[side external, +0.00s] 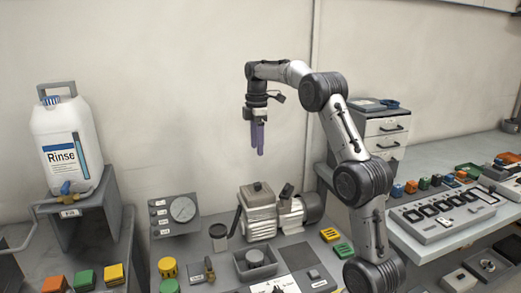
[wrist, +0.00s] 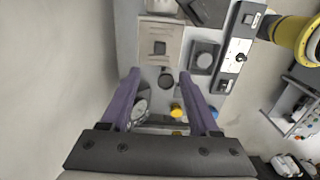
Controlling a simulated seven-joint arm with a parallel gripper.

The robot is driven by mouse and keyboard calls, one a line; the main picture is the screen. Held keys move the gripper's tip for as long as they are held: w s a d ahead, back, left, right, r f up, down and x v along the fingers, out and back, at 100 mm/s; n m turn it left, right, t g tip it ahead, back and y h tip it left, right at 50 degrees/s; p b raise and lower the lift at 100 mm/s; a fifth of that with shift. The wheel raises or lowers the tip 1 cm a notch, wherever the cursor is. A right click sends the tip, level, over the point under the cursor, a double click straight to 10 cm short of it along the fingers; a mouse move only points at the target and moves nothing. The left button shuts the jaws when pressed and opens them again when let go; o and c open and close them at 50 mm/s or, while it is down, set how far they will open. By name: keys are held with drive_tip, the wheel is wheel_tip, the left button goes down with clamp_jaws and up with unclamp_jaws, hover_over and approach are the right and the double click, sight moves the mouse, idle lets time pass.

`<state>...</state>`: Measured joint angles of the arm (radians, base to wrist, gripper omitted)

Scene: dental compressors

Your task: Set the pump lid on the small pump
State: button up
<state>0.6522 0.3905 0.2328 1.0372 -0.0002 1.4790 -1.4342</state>
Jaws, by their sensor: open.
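The small pump (side external: 262,222) is a pale beige-grey block with a ribbed body and a motor at its right, on the grey bench. A flat square top with a small dark knob (side external: 258,187) sits on it and looks like a lid; I cannot tell if it is the separate pump lid. The pump (wrist: 158,50) shows from above in the wrist view. My gripper (side external: 260,153) is open and empty, high above the pump, purple fingers pointing down.
A gauge panel (side external: 174,214) stands left of the pump, with a black cup (side external: 219,236) between. A Rinse jug (side external: 65,145) stands on a raised stand. Drawers (side external: 385,130) are behind my arm. Air around my gripper is clear.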

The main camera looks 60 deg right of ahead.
drive_tip(key=s+a+r+m+t+h, duration=0.1)
drive_tip(key=s+a+r+m, duration=0.2)
drive_tip(key=a, duration=0.7)
drive_tip(key=s+a+r+m+t, duration=0.1)
drive_tip(key=s+a+r+t, duration=0.15)
drive_tip(key=s+a, duration=0.45)
drive_tip(key=s+a+f+m+t+y, duration=0.1)
drive_tip(key=s+a+f+m, duration=0.4)
drive_tip(key=s+a, duration=0.7)
wheel_tip(320, 180, down, 2)
drive_tip(key=shift+s+a+t, duration=0.4)
drive_tip(key=shift+a+t, duration=0.1)
drive_tip(key=shift+t, duration=0.05)
drive_tip(key=shift+c, duration=0.2)
